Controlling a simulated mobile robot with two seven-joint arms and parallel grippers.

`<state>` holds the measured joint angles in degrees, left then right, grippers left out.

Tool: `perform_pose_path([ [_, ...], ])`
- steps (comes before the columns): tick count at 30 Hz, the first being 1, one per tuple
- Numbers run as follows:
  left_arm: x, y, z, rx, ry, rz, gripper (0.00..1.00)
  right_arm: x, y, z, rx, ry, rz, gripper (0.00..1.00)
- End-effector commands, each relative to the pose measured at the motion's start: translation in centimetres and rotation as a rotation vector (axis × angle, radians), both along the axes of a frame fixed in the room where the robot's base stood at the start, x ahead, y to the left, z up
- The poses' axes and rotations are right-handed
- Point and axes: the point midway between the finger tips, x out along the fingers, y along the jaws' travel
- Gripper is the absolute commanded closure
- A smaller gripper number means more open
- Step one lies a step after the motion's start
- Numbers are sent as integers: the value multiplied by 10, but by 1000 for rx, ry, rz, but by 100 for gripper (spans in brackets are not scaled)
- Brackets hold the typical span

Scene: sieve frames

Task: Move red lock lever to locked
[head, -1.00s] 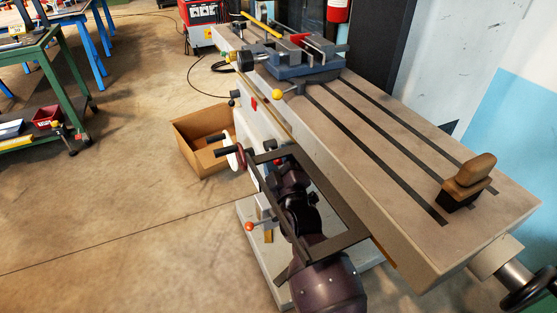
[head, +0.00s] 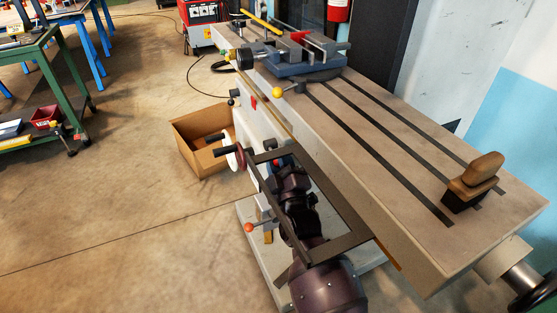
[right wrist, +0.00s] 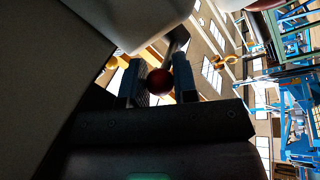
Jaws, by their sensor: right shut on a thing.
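In the right wrist view a round red knob (right wrist: 159,81) sits between the two fingers of my right gripper (right wrist: 158,82), which is shut on it. The knob looks like the end of the red lock lever; a grey bar rises behind it. In the head view my dark right arm reaches up from the bottom to the front side of the milling machine, below the table edge. The fingers are hard to make out there, and the lever is mostly hidden. My left gripper is not in view.
The long machine table (head: 400,160) carries a vise (head: 305,55) and a wooden-handled block (head: 473,183). A handwheel (head: 237,157) and an orange-red ball knob (head: 249,228) stick out near my arm. A cardboard box (head: 203,140) stands on the floor to the left.

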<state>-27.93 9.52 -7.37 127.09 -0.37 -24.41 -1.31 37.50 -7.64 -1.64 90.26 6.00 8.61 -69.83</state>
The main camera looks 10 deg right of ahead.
Motion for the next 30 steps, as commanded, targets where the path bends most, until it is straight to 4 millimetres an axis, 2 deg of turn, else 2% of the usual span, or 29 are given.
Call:
perform_pose_path([
  [1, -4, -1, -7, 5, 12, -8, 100, 0, 0, -13, 7, -23, 0, 100],
  [12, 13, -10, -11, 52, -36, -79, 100, 3, 2, -31, 90, -266, 1, 100],
  [21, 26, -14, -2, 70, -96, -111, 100, 6, 2, -30, 127, -395, 0, 100],
  [30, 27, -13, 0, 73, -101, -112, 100, 6, 2, -26, 130, -405, 2, 100],
])
